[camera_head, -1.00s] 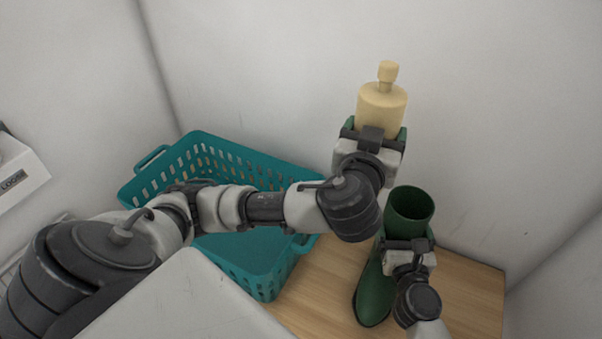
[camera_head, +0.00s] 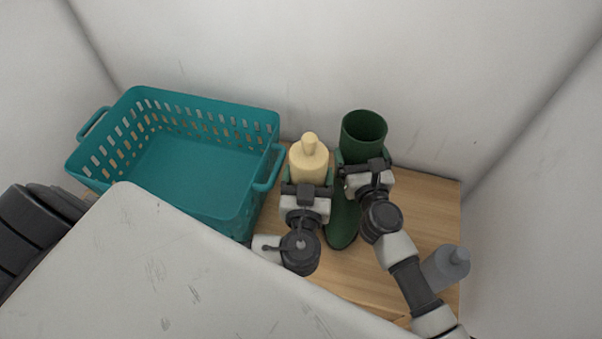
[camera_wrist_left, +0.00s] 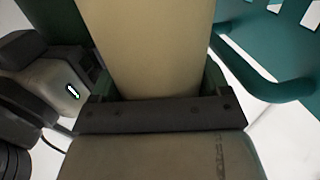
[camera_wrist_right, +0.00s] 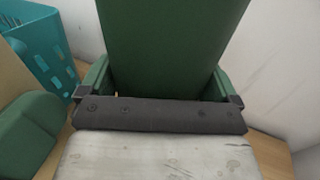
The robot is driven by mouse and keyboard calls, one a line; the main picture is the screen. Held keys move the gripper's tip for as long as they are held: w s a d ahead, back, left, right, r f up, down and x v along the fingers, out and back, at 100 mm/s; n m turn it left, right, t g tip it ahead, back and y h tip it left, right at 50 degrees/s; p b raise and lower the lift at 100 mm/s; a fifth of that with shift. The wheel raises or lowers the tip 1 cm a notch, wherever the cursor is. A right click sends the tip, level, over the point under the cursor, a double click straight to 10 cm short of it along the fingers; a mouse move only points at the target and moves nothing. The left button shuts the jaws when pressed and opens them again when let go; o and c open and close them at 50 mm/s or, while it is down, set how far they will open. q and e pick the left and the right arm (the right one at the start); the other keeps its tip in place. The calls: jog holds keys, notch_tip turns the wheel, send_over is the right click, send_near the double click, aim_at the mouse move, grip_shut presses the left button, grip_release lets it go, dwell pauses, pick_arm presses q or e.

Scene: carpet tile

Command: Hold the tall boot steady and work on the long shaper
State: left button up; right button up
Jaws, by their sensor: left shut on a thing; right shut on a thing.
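The tall green boot (camera_head: 364,138) stands upright on the wooden surface, its open top facing up and its toe toward me. My right gripper (camera_head: 364,170) is shut on the boot's shaft, which also fills the right wrist view (camera_wrist_right: 172,45). The long shaper (camera_head: 308,162) is cream, with a narrower knob on top. My left gripper (camera_head: 304,190) is shut on it and holds it upright just left of the boot, outside it. The shaper also fills the left wrist view (camera_wrist_left: 150,45). Its lower end is hidden, so I cannot tell whether it touches the surface.
A teal perforated basket (camera_head: 190,190) stands close on the left, its handle near the shaper. A grey bottle (camera_head: 446,266) stands at the right beside my right arm. White walls close in behind and right. Some bare wooden surface (camera_head: 432,205) shows right of the boot.

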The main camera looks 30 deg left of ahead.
pick_arm(q)
jog(key=shift+f, duration=2.25)
jog(key=shift+f, duration=0.15)
jog(key=o, duration=0.9)
